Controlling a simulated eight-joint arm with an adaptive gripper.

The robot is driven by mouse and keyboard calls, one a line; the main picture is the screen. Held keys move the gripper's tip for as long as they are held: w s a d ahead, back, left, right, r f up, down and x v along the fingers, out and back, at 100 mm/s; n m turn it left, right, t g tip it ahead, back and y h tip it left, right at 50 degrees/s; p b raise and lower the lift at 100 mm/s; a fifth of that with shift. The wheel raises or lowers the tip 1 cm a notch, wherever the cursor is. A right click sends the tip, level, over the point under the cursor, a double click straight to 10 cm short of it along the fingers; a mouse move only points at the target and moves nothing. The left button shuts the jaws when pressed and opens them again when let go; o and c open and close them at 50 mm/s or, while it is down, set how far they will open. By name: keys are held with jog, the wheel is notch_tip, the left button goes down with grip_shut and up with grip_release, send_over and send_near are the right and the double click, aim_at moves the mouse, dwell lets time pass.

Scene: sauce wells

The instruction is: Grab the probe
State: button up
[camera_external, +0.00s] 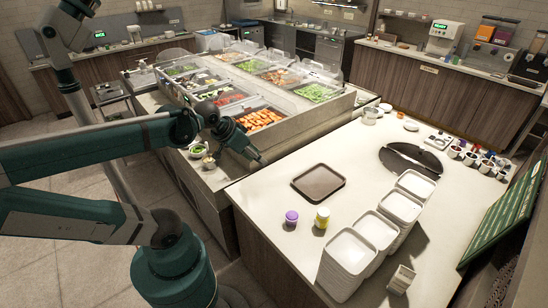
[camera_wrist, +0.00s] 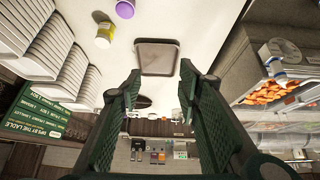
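I cannot clearly make out a probe in either view. A small white and blue item (camera_wrist: 277,70) lies at the salad bar's edge on the right of the wrist view, beside a round grey container; it is too small to identify. My gripper (camera_wrist: 160,76) is open, its two dark green fingers wide apart with nothing between them. In the external view my gripper (camera_external: 252,154) hangs near the salad bar's front corner, left of the brown tray (camera_external: 319,183). The tray also shows beyond the fingertips in the wrist view (camera_wrist: 156,57).
A purple-topped cup (camera_external: 291,218), a yellow container (camera_external: 322,217) and stacked white trays (camera_external: 348,252) stand nearby. The salad bar (camera_external: 262,142) has clear covers. Small bowls (camera_external: 197,151) sit on its ledge. Sauce pots (camera_external: 470,158) line the far right.

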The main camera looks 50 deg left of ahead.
jog(key=w+a+f+t+h+b, duration=0.25)
jog(key=w+a+b, duration=0.2)
jog(key=a, duration=0.35)
jog(key=w+a+f+t+h+b, duration=0.1)
jog(key=w+a+h+b, duration=0.2)
jog(key=w+a, duration=0.35)
jog(key=s+a+r+m+t+y+b, duration=0.1)
jog(key=s+a+r+m+t+b, duration=0.15)
jog(key=a, duration=0.85)
jog(key=s+a+r+m+t+b, duration=0.1)
jog(key=s+a+r+t+b, duration=0.2)
jog(key=a, duration=0.7)
notch_tip(320, 180, down, 12)
jog(key=t+p, duration=0.1)
jog(key=shift+w, duration=0.15)
jog(key=shift+d+n, duration=0.1)
jog(key=shift+n, duration=0.15)
jog(key=shift+x, duration=1.25)
